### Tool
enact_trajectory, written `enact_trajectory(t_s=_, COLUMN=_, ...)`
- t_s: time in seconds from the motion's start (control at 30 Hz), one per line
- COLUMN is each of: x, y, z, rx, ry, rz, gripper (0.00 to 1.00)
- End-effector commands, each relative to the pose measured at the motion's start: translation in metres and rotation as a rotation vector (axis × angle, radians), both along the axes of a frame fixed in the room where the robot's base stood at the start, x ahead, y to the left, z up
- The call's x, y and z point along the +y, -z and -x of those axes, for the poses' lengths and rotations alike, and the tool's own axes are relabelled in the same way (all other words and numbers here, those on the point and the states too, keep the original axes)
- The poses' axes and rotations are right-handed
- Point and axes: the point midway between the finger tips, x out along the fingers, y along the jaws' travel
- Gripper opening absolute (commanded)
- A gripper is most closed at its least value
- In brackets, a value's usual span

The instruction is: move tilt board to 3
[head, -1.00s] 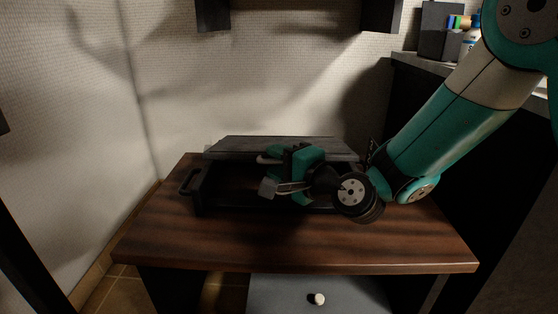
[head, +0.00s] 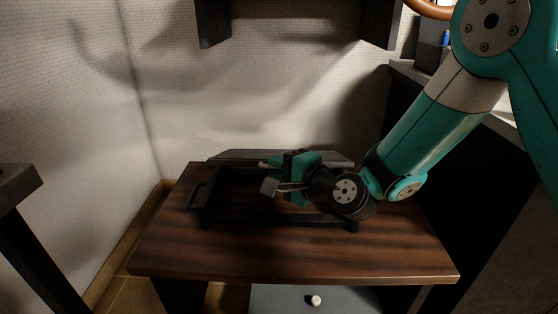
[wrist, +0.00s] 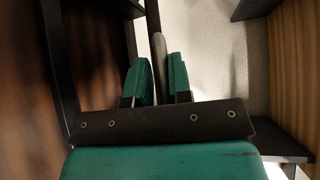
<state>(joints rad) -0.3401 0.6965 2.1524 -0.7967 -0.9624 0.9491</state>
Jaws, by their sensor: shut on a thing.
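The tilt board is a dark grey flat panel (head: 232,157) on a black frame (head: 208,210), standing on the wooden table in the head view. The panel is raised and tilted along the frame's far side. My gripper (head: 275,163) reaches in from the right, at the panel's near side, and hides its middle. In the wrist view the panel shows edge-on as a thin grey strip (wrist: 158,45) between the two teal fingers (wrist: 158,80), which are shut on it. No number marks are readable.
The wooden table top (head: 290,255) is clear in front of the frame. A black handle (head: 197,195) is at the frame's left end. The wall (head: 270,100) stands close behind. A dark cabinet (head: 425,150) stands to the right. A drawer with a white knob (head: 315,300) is below.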

Motion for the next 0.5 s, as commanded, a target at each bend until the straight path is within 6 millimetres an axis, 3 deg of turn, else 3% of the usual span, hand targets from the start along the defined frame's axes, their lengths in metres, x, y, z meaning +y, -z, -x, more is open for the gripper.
enact_trajectory(t_s=0.3, x=0.0003, y=-0.0022, z=-0.0011, rx=-0.005, ry=0.002, rz=-0.003, gripper=0.00)
enact_trajectory(t_s=0.33, x=0.0003, y=-0.0022, z=-0.0011, rx=-0.005, ry=0.001, rz=-0.003, gripper=0.24)
enact_trajectory(t_s=0.4, x=0.0003, y=-0.0018, z=-0.0010, rx=-0.004, ry=0.001, rz=-0.003, gripper=0.38)
enact_trajectory(t_s=0.5, x=0.0002, y=-0.0012, z=-0.0006, rx=-0.002, ry=0.000, rz=-0.002, gripper=0.38)
